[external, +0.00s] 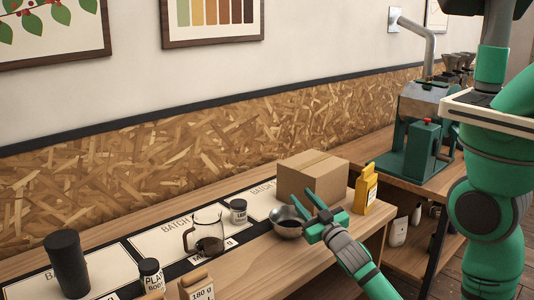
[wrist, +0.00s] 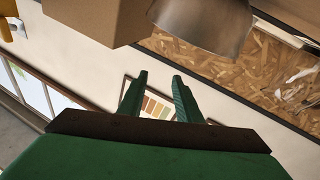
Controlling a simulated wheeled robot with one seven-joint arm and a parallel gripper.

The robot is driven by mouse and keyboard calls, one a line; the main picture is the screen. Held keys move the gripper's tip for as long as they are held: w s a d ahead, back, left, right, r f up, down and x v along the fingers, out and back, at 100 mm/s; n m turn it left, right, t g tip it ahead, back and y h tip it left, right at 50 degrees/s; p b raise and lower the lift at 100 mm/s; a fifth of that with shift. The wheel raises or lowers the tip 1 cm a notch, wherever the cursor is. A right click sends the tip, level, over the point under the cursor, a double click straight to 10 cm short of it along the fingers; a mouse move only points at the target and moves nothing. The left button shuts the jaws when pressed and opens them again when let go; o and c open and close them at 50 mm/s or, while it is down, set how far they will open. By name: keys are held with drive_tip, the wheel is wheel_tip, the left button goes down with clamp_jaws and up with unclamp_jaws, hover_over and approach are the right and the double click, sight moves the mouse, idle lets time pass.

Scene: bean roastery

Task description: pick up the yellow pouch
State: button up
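The yellow pouch (external: 366,188) stands upright on the wooden counter, at the right side of a cardboard box, with a label on its front. In the wrist view only a bit of yellow, likely the pouch (wrist: 6,26), shows at the top left edge. My gripper (external: 308,207) is in front of the box, to the left of the pouch and apart from it, over or beside a metal bowl. In the wrist view my gripper (wrist: 160,84) has its two green fingers spread, with nothing between them.
The cardboard box (external: 312,178) and metal bowl (external: 287,229) are close to my gripper. A glass jug (external: 207,238), a small jar (external: 238,211), a black canister (external: 67,262) and paper bags stand further left. A green machine (external: 415,140) stands on the right-hand bench.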

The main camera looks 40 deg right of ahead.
drive_tip(key=w+d+r+m+g+h, duration=0.1)
drive_tip(key=w+d+r+m+h, duration=0.1)
drive_tip(key=w+d+r+h, duration=0.3)
wheel_tip(320, 180, up, 4)
drive_tip(key=m+g+h, duration=0.7)
drive_tip(key=m+g, duration=0.6)
drive_tip(key=g, duration=0.2)
hover_over(372, 168)
drive_tip(key=a, duration=0.6)
drive_tip(key=shift+s+d+f+g, duration=0.15)
drive_tip(key=shift+g, duration=0.15)
wheel_tip(372, 168, down, 7)
drive_tip(key=shift+f, duration=0.1)
drive_tip(key=shift+d+f, duration=0.2)
drive_tip(key=shift+d, duration=0.6)
drive_tip(key=shift+w+d, duration=0.2)
drive_tip(key=shift+d, duration=0.75)
drive_tip(key=shift+w+d, duration=0.25)
drive_tip(key=shift+d, duration=0.75)
drive_tip(key=shift+w+d, duration=0.2)
drive_tip(key=shift+d, duration=0.75)
clamp_jaws()
